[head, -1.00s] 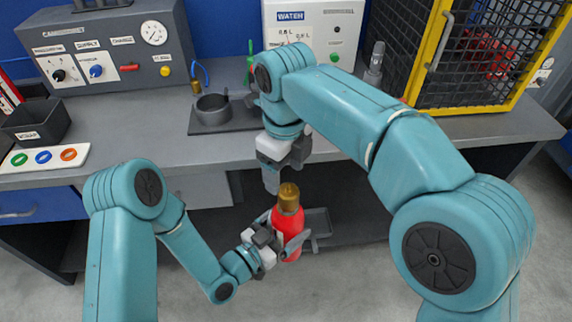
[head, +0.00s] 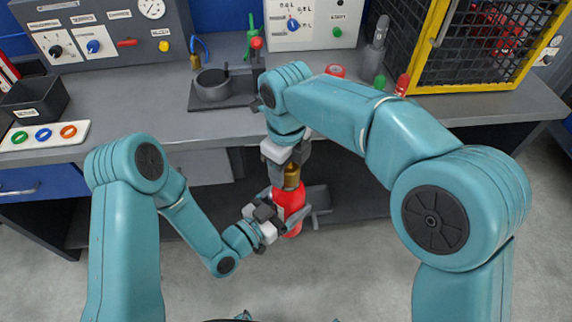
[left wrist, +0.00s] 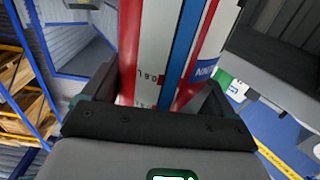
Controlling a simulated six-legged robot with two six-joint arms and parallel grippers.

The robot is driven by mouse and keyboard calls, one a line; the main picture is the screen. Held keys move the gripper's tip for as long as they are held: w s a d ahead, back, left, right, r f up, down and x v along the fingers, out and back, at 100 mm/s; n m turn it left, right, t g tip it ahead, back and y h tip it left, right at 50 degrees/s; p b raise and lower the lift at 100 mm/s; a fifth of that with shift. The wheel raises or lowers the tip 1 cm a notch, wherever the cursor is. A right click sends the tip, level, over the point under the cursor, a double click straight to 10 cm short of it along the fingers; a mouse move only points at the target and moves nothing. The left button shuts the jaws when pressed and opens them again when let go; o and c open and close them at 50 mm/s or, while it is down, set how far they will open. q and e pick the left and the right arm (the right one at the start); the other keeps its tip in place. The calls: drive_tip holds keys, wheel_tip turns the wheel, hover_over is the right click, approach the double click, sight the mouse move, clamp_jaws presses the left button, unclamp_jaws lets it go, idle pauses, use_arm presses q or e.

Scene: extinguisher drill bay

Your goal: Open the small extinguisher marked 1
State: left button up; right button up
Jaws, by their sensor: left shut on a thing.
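The red extinguisher (head: 290,203) with a brass top (head: 291,177) is held upright, slightly tilted, in front of the bench. My left gripper (head: 283,216) is shut on its body from the left. In the left wrist view the extinguisher (left wrist: 153,55) fills the space between the fingers, with red, white and blue bands and small print. No number 1 can be read. My right gripper (head: 290,165) points down at the brass top, its fingers beside it. Whether they touch it is not clear.
A grey bench (head: 140,150) runs behind, with a control panel (head: 100,35), a dark cup fixture (head: 212,88), a black bin (head: 35,98) and a tray of coloured rings (head: 43,135). A yellow-framed mesh cage (head: 470,50) stands at right. The floor in front is clear.

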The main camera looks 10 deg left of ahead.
drive_tip(key=n, duration=0.5)
drive_tip(key=shift+s+r, duration=0.1)
drive_tip(key=shift+s, duration=0.1)
drive_tip(key=n, duration=0.8)
drive_tip(key=shift+s+d, duration=0.1)
drive_tip(key=shift+s, duration=0.1)
drive_tip(key=n, duration=0.2)
drive_tip(key=shift+n, duration=0.3)
drive_tip(key=n, duration=0.5)
drive_tip(key=shift+d, duration=0.25)
drive_tip(key=n, duration=0.8)
drive_tip(key=shift+d, duration=0.25)
drive_tip(key=n, duration=0.5)
drive_tip(key=shift+w+d+r, duration=0.1)
drive_tip(key=shift+w+d, duration=0.05)
drive_tip(key=n, duration=0.5)
drive_tip(key=shift+w, duration=0.15)
drive_tip(key=n, duration=0.2)
drive_tip(key=shift+w+n, duration=0.1)
drive_tip(key=shift+n, duration=0.3)
drive_tip(key=n, duration=0.4)
drive_tip(key=shift+w+n, duration=0.15)
drive_tip(key=shift+n, duration=0.25)
drive_tip(key=n, duration=0.2)
drive_tip(key=shift+w+n, duration=0.1)
drive_tip(key=shift+n, duration=0.3)
drive_tip(key=n, duration=0.5)
drive_tip(key=shift+a, duration=0.25)
